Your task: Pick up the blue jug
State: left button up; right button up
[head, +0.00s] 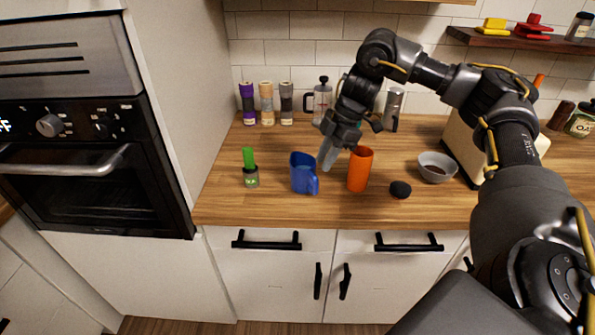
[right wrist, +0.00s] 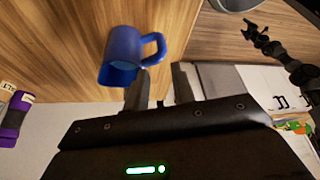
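The blue jug (head: 303,173) stands upright on the wooden counter, its handle toward the lower right. In the right wrist view the jug (right wrist: 124,57) shows its handle pointing right, just beyond the fingertips. My right gripper (head: 328,155) is beside the jug on its right, between it and the orange cup (head: 360,170), with the fingers angled down. In the right wrist view the gripper (right wrist: 160,85) has its fingers apart with nothing between them. The handle is close to one fingertip; I cannot tell whether they touch. My left gripper is not seen.
A small jar with a green top (head: 250,170) stands left of the jug. A black round object (head: 400,189) and a grey bowl (head: 437,167) are to the right. Several spice jars (head: 267,104) and a french press (head: 322,102) stand behind. The counter's front strip is clear.

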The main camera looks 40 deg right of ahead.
aim_at(314, 189)
jog(key=x, duration=0.5)
jog(key=shift+s+d+f+b, duration=0.2)
jog(key=shift+s+f+b, duration=0.05)
jog(key=shift+s+b, duration=0.1)
jog(key=p+x, duration=0.1)
jog(key=x, duration=0.4)
jog(key=shift+f, duration=0.15)
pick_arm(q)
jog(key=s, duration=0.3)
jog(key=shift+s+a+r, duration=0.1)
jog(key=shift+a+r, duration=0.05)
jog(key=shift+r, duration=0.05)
pick_arm(e)
jog(key=shift+c, duration=0.2)
grip_shut()
